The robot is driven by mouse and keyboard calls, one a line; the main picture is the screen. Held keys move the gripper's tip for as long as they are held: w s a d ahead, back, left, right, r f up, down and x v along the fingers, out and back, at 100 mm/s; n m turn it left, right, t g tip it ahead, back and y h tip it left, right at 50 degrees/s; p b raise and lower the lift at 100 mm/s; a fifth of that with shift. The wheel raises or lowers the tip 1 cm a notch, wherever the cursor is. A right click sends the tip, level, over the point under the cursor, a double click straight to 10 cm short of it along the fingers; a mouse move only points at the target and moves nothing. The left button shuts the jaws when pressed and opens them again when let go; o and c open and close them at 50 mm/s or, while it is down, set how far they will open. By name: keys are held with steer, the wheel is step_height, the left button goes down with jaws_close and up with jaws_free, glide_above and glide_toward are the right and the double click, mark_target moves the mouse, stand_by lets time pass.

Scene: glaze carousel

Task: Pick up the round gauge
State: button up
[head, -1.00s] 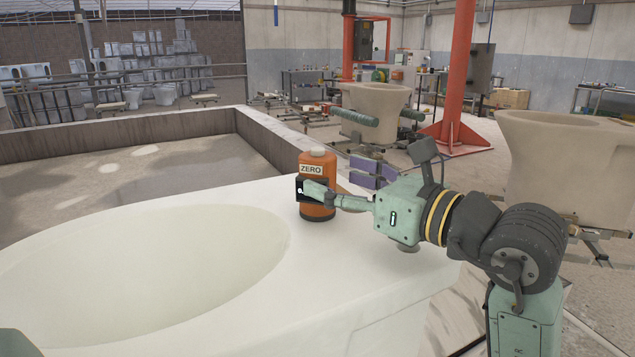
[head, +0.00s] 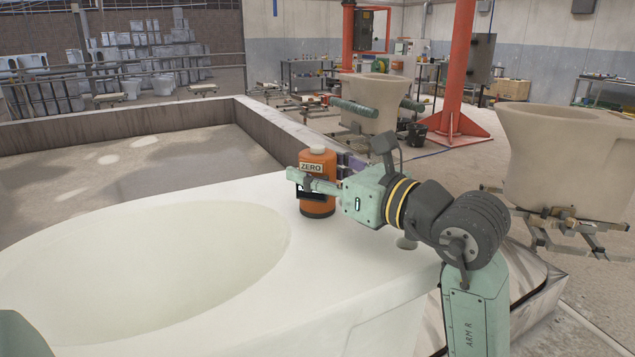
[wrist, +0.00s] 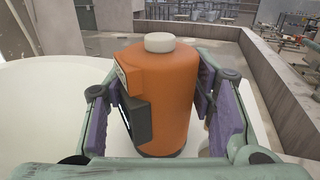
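The round gauge (head: 317,207) is an upright orange cylinder with a white cap, a ZERO label and a dark box on its side. It stands on the white ceramic rim (head: 250,190) beside the basin hollow. My gripper (head: 318,174) is around it from the right, with one finger crossing its front below the label. In the wrist view the gauge (wrist: 170,95) stands upright between the two purple-padded fingers (wrist: 155,97).
A concrete ledge (head: 180,115) runs behind the rim. Beige ceramic pieces (head: 565,160) stand on carts at the right, near a red post (head: 465,70). The basin hollow (head: 150,250) is empty.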

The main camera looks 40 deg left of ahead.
steer(key=c, duration=0.7)
steer(key=shift+o, duration=0.2)
